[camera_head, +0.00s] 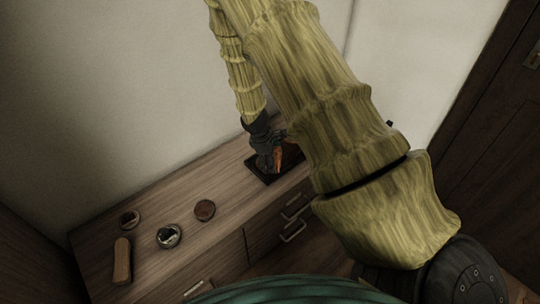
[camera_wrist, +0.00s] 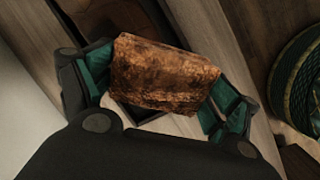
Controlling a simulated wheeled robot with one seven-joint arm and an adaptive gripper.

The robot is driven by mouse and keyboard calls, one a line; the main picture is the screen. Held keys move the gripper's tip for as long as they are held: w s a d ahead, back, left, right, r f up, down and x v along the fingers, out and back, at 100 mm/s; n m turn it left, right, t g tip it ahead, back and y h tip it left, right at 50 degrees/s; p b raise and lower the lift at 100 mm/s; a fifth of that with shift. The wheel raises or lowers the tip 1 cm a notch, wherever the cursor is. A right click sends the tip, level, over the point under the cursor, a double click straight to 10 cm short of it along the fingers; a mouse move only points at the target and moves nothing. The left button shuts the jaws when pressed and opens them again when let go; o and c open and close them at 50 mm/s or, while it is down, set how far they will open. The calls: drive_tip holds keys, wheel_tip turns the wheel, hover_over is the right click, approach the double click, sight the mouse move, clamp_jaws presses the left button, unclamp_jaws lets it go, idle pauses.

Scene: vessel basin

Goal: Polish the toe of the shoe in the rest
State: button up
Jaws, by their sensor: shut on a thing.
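My gripper (camera_wrist: 162,90) is shut on a mottled orange-brown piece (camera_wrist: 160,75), which looks like a cloth or pad, held between its green-padded fingers. In the head view my gripper (camera_head: 268,160) is low over the dark rest (camera_head: 268,180) on the cabinet top. A reddish-brown patch (camera_head: 278,158) shows beside the fingers; I cannot tell whether it is the shoe or the held piece. The shoe's toe is not clearly visible, and whether the held piece touches it cannot be told.
On the left of the wooden cabinet top (camera_head: 165,205) are a brown oblong block, perhaps a brush (camera_head: 122,260), an open tin (camera_head: 168,236), a round brown disc (camera_head: 204,210) and a small round container (camera_head: 129,219). The wall stands close behind. Drawer handles (camera_head: 293,231) project in front.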

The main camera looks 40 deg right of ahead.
drive_tip(key=shift+w+f+p, duration=0.1)
drive_tip(key=shift+w+p, duration=0.65)
drive_tip(key=shift+w, duration=1.3)
drive_tip(key=shift+c, duration=0.3)
drive_tip(key=shift+p+v, duration=2.6)
drive_tip(key=shift+v, duration=0.35)
drive_tip(key=p+v, duration=0.2)
drive_tip(key=v, duration=0.1)
drive_tip(key=shift+p, duration=0.35)
